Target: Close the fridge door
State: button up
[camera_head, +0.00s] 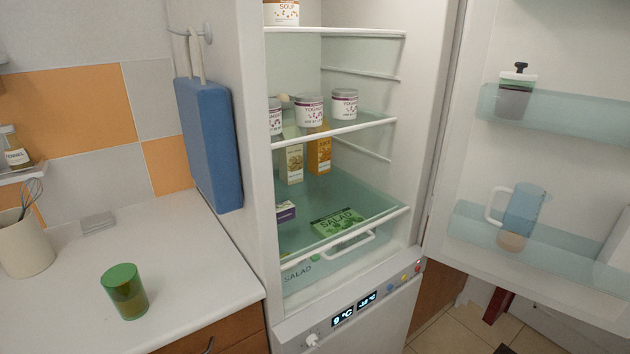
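The fridge (248,200) stands in the middle of the head view with its inside showing. Its door (465,150) is wide open, swung out to the right. Two clear door shelves hold a jar with a dark top (515,95) and a blue pitcher (524,208). Inside are yoghurt tubs (310,112), juice cartons (319,152) and a salad pack (337,222). The door's outer face and handle are hidden. My gripper is not in the view, so I cannot see whether it is open or shut.
A white counter (190,262) fills the left, with a green cup (125,292), a utensil pot (25,243) and a grey sponge-like block (97,222). Tiled floor (445,335) shows below the door.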

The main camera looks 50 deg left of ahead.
aim_at(572, 143)
jog(key=i+u, duration=0.15)
jog(key=u, duration=0.2)
jog(key=i+u, duration=0.15)
jog(key=u, duration=0.25)
jog(key=i+u, duration=0.1)
jog(key=u, duration=1.5)
jog(key=k+l+z, duration=0.1)
jog(key=z, duration=1.95)
jog(key=l+z, duration=0.2)
jog(key=i+l+z, duration=0.2)
